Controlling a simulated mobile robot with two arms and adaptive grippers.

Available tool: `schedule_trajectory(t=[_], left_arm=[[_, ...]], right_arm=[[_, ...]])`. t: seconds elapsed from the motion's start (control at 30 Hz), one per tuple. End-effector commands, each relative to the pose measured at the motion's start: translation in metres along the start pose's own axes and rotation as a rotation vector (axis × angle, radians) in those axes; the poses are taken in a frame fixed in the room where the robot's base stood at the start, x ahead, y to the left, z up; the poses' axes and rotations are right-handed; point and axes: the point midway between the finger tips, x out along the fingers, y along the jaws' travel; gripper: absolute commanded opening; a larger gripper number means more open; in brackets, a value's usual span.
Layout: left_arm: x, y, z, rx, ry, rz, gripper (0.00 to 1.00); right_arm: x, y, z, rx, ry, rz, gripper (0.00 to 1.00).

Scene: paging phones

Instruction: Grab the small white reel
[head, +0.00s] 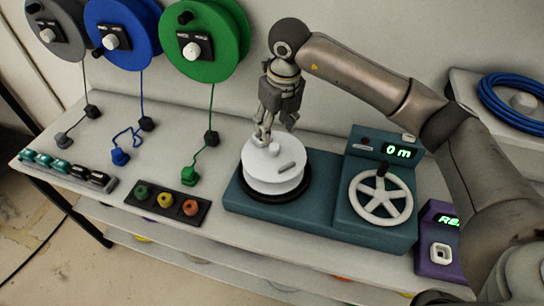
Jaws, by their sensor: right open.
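A small white reel (272,178) lies flat on the round black plate (270,199) at the left end of the teal winding machine. My right gripper (275,133) points down from above, over the reel's back edge. Its fingers are apart, with the left fingertip at or very near the reel's top. I cannot tell whether it touches. My left gripper is not in view.
The machine has a white handwheel (380,198) and a display (397,151) reading 0 m. Grey, blue (128,35) and green (205,38) wall reels hang behind, with cords onto the bench. A black tray (168,203) stands left. A purple box (440,235) and blue coil (512,100) are right.

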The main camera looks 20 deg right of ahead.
Motion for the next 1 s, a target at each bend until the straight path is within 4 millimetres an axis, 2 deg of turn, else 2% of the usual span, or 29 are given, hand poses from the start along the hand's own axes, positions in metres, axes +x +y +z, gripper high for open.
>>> schedule_trajectory(t=[0.07, 0.3, 0.47, 0.7, 0.8, 1.0], left_arm=[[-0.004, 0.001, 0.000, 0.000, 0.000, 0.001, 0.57], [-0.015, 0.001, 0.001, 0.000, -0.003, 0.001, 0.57], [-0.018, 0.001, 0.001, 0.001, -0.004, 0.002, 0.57], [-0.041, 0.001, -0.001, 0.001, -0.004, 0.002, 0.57], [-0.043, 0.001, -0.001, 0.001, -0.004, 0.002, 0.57], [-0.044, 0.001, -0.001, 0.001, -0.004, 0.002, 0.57]], right_arm=[[0.005, -0.005, -0.001, 0.007, 0.009, -0.019, 0.51], [0.042, -0.005, -0.001, 0.005, 0.008, -0.016, 0.51], [0.054, -0.006, 0.000, 0.004, 0.006, -0.015, 0.51], [0.081, -0.013, 0.002, 0.005, 0.010, -0.013, 0.51], [0.096, -0.013, 0.002, 0.004, 0.008, -0.013, 0.51], [0.106, -0.013, 0.002, 0.003, 0.005, -0.013, 0.51]])
